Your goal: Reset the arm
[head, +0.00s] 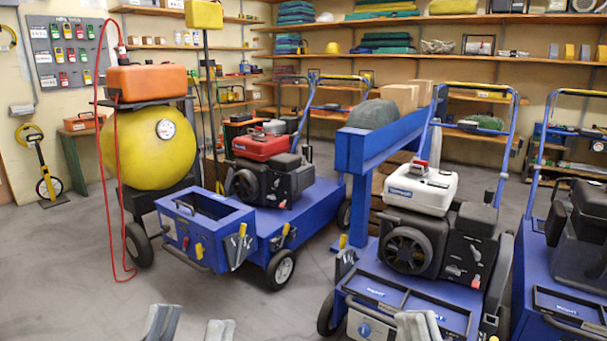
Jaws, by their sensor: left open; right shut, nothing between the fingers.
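My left gripper (190,324) shows at the bottom edge, left of centre. Its two grey fingers stand apart with nothing between them. My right gripper (418,324) shows at the bottom edge, right of centre. Its fingers are together and empty, in front of the blue aerator with the white-topped engine (421,189). Only the fingertips of both grippers are in view; the arms are out of the frame. I cannot tell whether the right fingertips touch that aerator.
A blue aerator with a red engine (262,145) stands left of centre, beside a yellow tank (148,148) with a red hose. Another blue machine (565,275) is at the right edge. Shelves line the back wall. Grey floor (70,270) is clear at the left.

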